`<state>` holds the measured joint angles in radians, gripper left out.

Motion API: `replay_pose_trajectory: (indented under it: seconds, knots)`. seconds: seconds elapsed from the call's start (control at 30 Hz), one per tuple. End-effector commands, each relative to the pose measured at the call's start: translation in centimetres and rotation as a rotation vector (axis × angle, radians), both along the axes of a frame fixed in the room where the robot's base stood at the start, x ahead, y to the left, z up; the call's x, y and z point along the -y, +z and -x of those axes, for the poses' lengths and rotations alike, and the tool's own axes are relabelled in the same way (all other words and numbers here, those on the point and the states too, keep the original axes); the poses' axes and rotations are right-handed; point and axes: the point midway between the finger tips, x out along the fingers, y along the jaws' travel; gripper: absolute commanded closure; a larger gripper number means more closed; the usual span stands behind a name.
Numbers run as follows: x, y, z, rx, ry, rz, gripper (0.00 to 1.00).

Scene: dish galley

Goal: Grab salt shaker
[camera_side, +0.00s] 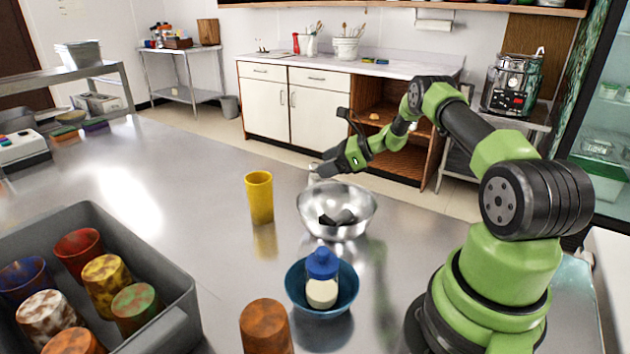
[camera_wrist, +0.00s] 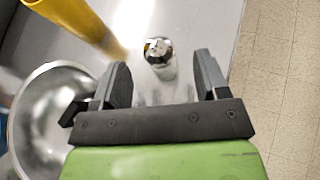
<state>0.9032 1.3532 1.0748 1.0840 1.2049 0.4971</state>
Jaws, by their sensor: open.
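A small shaker with a shiny metal top and a pale body, seemingly the salt shaker (camera_wrist: 158,58), stands on the steel counter in the wrist view. It lies ahead of my gripper (camera_wrist: 161,72), between the lines of the two spread fingers, with gaps on both sides. The gripper is open and empty. In the side view my gripper (camera_side: 322,168) is low over the counter's far edge, behind the metal bowl. There the shaker (camera_side: 313,178) is mostly hidden by the fingers and the bowl.
A metal bowl (camera_side: 312,211) with dark pieces and a yellow cup (camera_side: 259,197) stand close by. A blue bowl (camera_side: 293,292) holds a blue-capped container (camera_side: 322,265). An orange-brown cup (camera_side: 266,327) and a grey bin (camera_side: 180,290) of cups are nearer. The counter edge is close to the shaker.

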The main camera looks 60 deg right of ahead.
Motion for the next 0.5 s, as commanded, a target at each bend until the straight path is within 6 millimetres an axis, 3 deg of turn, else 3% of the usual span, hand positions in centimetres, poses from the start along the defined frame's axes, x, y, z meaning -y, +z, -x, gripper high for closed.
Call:
replay_pose_trajectory:
  seconds: [0.2,0.5]
  knots:
    - [-1.3,-1.2,-2.7,-0.001,0.004,0.001,0.32]
    - [-1.4,-1.4,-3.2,-0.001,0.001,0.0,0.32]
